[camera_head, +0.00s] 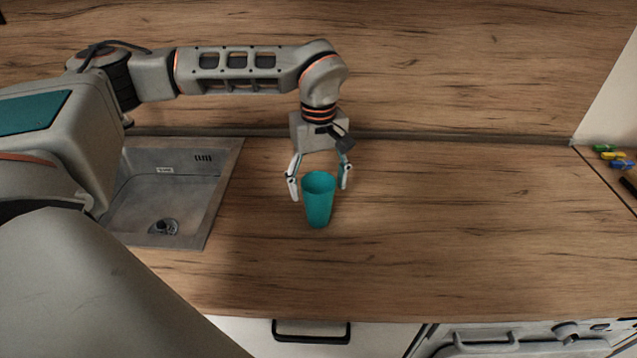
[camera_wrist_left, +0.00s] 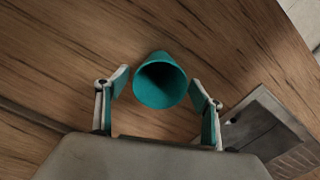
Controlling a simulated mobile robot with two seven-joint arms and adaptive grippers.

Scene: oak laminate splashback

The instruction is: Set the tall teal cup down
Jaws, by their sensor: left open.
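The tall teal cup (camera_head: 319,205) stands upright on the wooden worktop, right of the sink. It also shows in the left wrist view (camera_wrist_left: 160,82), seen from above into its open mouth. My left gripper (camera_head: 320,190) is open, its two fingers on either side of the cup near the rim. In the left wrist view the fingertips (camera_wrist_left: 159,85) have visible gaps to the cup on both sides. The underside of the cup is hidden. My right gripper is not in view.
The metal sink (camera_head: 222,190) lies to the left of the cup. The worktop (camera_head: 450,220) is clear to the right. Small coloured items (camera_head: 612,157) lie at the far right. The wooden splashback (camera_head: 480,70) stands behind, close to my left arm.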

